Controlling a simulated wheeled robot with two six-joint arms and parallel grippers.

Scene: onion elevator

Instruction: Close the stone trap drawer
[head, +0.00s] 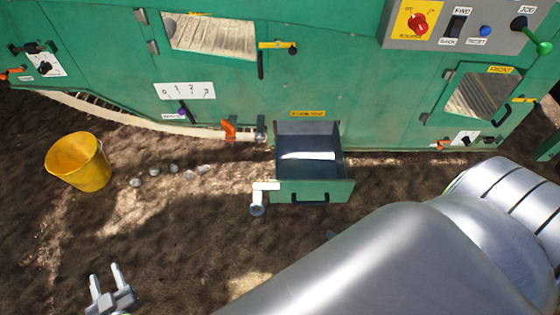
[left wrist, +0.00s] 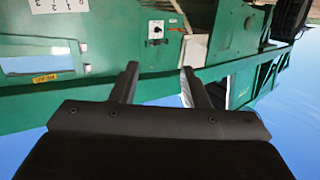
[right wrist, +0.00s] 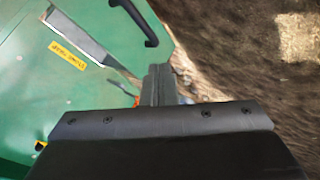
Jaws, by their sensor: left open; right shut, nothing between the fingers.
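The stone trap drawer (head: 314,191) stands pulled out of the green machine in the head view. Its inside is grey with a bright patch of light, and its green front carries a dark handle. In the right wrist view a black handle (right wrist: 138,22) shows on a green panel near a yellow label. My right gripper (right wrist: 158,75) is shut and empty, apart from that handle in the picture; in the head view my right arm hides it. My left gripper (head: 105,275) is open and empty at the lower left, far from the drawer; its fingers also show in the left wrist view (left wrist: 160,78).
The green machine (head: 350,75) fills the back. A white and grey latch-like part (head: 262,192) sits at the drawer's left corner. An orange lever (head: 228,130) is left of the drawer. A yellow bucket (head: 78,163) and several stones (head: 172,169) are on the soil.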

